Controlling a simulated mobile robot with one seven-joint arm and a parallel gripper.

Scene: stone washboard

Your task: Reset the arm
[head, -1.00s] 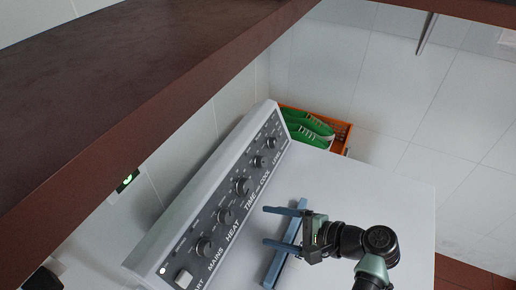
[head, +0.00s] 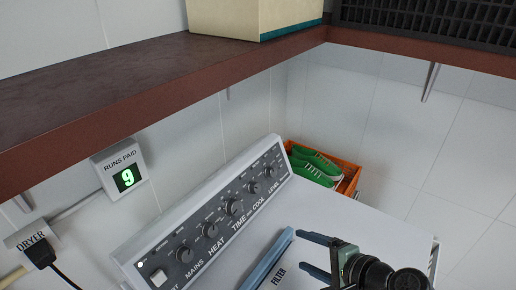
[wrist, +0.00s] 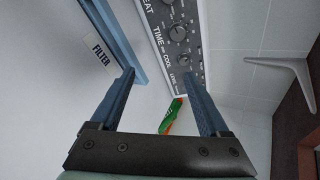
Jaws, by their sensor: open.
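My gripper (head: 318,254) is open and empty in the lower right of the head view, above the white top of the dryer (head: 365,225). Its two blue fingers point left, toward a blue bar (head: 266,262) beside the label "FILTER". In the wrist view my gripper (wrist: 165,90) shows both fingers spread, with nothing between them. The blue filter bar (wrist: 112,38) is at the upper left there. The control panel (head: 215,220) with knobs runs along the back of the dryer.
A brown shelf (head: 130,95) holds a beige box (head: 250,15) and a black crate (head: 430,22). A "RUNS PAID" display (head: 125,178) reads 9. A dryer plug (head: 40,252) is at lower left.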

